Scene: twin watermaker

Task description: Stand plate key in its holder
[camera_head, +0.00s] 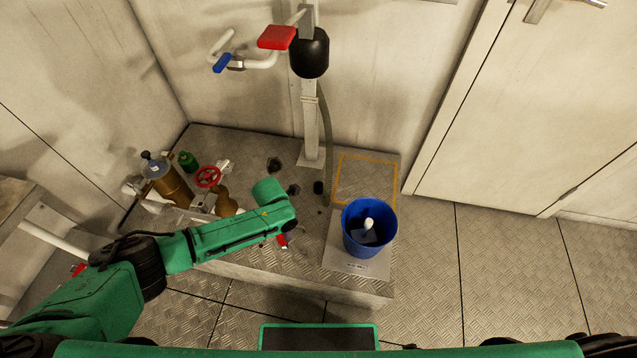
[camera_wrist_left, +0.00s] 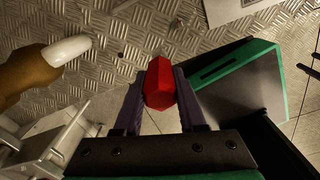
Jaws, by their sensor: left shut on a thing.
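My left gripper (camera_wrist_left: 161,88) is shut on a red, faceted piece, which I take to be the plate key (camera_wrist_left: 159,78). Only its red end shows clearly between the two dark fingers; the rest is hidden. In the head view a bit of red (camera_head: 282,241) shows just below my left wrist, above the metal-plated platform (camera_head: 300,262). The fingers themselves are mostly hidden there by the green arm. I cannot pick out the key's holder for certain in either view. My right gripper is not in view.
A blue bucket (camera_head: 351,238) with a white-topped thing inside stands right on the platform. Brass fittings (camera_head: 227,204), a red handwheel (camera_head: 208,177) and a green item (camera_head: 188,161) are left. A post (camera_head: 310,130) rises behind. A yellow-outlined square (camera_head: 366,180) is empty.

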